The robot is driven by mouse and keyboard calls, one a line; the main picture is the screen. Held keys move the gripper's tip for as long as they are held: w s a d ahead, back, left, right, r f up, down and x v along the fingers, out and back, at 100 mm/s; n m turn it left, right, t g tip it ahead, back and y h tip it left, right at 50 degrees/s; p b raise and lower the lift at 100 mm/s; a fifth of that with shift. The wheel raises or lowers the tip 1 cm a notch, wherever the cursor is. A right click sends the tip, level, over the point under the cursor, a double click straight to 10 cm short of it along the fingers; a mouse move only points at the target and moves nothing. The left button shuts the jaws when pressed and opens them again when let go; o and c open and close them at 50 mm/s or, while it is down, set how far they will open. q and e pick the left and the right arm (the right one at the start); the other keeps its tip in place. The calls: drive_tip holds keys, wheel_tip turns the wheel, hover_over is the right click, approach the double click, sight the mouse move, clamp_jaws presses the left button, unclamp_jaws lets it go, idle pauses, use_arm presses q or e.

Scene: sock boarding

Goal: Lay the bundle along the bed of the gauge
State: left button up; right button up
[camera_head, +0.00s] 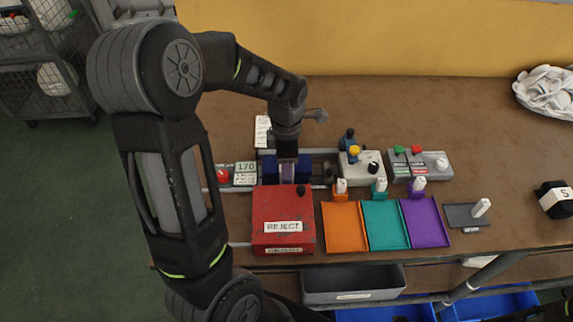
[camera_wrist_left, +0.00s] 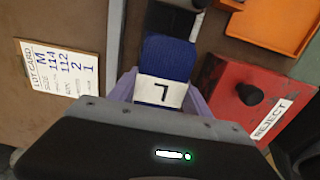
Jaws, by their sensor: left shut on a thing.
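The bundle (camera_head: 270,170) is dark blue and lies crosswise in my left gripper (camera_head: 287,173), showing on both sides of the fingers. In the left wrist view, the bundle (camera_wrist_left: 168,57) has a white band (camera_wrist_left: 160,92) with a black mark, and my pale purple fingers (camera_wrist_left: 161,98) are shut around it there. The gauge (camera_head: 324,158) is a grey railed device with a display reading 170 (camera_head: 245,167) and a red knob (camera_head: 222,175) at its left. The bundle is over the gauge; whether it touches the bed is hidden. My right gripper is not in view.
A red REJECT box (camera_head: 283,232) stands just in front of the gauge. Orange (camera_head: 344,242), teal (camera_head: 386,240) and purple (camera_head: 425,237) trays lie to its right. A pale control box (camera_head: 362,170) stands right of the gauge. A lot card (camera_wrist_left: 57,68) lies left of the bundle in the wrist view.

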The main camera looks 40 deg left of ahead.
use_arm(q)
drive_tip(key=o, duration=1.5)
drive_tip(key=shift+f, duration=0.1)
wheel_tip(320, 180, up, 12)
drive_tip(key=shift+r, duration=0.2)
